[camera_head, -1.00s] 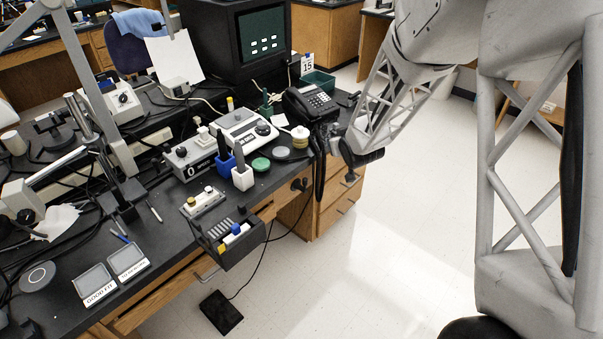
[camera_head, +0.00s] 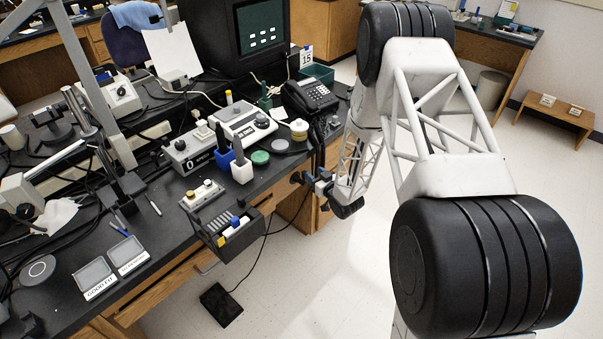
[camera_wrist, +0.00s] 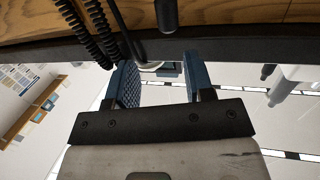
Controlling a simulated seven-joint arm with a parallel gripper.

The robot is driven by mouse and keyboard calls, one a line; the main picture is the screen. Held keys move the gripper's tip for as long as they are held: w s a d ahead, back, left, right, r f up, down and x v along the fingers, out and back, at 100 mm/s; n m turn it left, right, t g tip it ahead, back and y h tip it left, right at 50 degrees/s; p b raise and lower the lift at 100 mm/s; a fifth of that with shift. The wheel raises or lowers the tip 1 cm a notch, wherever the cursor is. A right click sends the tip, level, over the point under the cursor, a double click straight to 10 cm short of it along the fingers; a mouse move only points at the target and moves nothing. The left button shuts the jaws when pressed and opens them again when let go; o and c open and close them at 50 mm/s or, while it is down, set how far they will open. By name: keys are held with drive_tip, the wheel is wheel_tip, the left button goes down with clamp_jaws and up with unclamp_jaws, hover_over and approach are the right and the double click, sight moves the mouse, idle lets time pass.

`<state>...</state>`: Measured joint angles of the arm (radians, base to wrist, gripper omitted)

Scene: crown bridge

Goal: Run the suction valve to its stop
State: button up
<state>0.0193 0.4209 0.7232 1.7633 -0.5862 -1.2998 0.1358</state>
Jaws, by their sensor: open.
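My gripper (camera_head: 320,184) is beside the bench's front edge, below the phone. In the wrist view its two blue fingers (camera_wrist: 160,82) stand apart with nothing clamped between them. A dark knob-like fitting (camera_head: 296,177) sticks out at the bench front, just left of the gripper; it may be the suction valve, but its setting is too small to read. In the wrist view a dark cylindrical part (camera_wrist: 166,14) shows above the fingers, and a pale rounded piece (camera_wrist: 150,65) shows beyond the gap. I cannot tell which of these belongs to the valve.
A coiled black cord (camera_wrist: 101,32) hangs close to the left finger. The phone (camera_head: 310,97) stands above the gripper. A dark tray of small items (camera_head: 232,230) is at the bench front to the left. Open floor (camera_head: 290,270) lies below.

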drive_tip(key=shift+s+a+f+y, duration=0.1)
drive_tip(key=shift+s+f+y, duration=0.1)
drive_tip(key=shift+f, duration=0.4)
drive_tip(key=shift+s+a+f+y, duration=0.1)
drive_tip(key=shift+f+y, duration=0.1)
drive_tip(key=shift+f, duration=0.35)
drive_tip(key=shift+s+a+f+y, duration=0.1)
drive_tip(key=shift+s+f+y, duration=0.1)
drive_tip(key=shift+f, duration=0.4)
drive_tip(key=shift+w, duration=0.1)
drive_tip(key=shift+x, duration=3.9)
drive_tip(key=shift+r, duration=0.1)
clamp_jaws()
